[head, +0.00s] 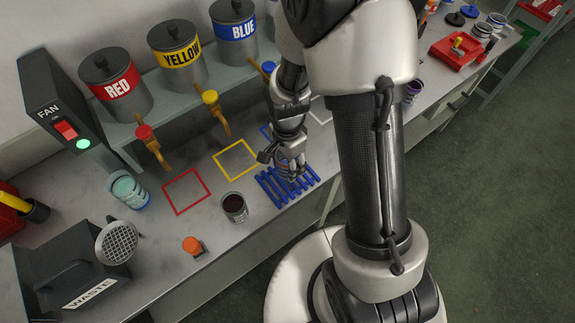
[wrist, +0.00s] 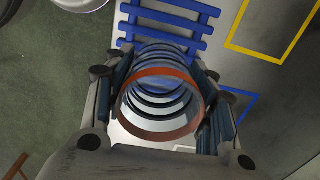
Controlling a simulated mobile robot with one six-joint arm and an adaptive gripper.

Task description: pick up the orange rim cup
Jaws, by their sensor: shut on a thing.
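The orange rim cup (wrist: 160,75) is a greyish cup with dark bands and an orange rim. In the wrist view it sits between the two fingers of my gripper (wrist: 163,98), which is shut on it from both sides. Its open, rimmed end faces the camera. In the head view my gripper (head: 288,163) is over the back part of the blue slatted rack (head: 275,195). The cup is mostly hidden there by my fingers. I cannot tell whether it touches the rack.
A dark-filled cup (head: 234,206) stands left of the rack, with a blue-banded cup (head: 131,192) farther left. Red (head: 187,191) and yellow (head: 237,159) squares mark the bench. Paint cans line the back shelf. A waste bin (head: 75,274) is at front left.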

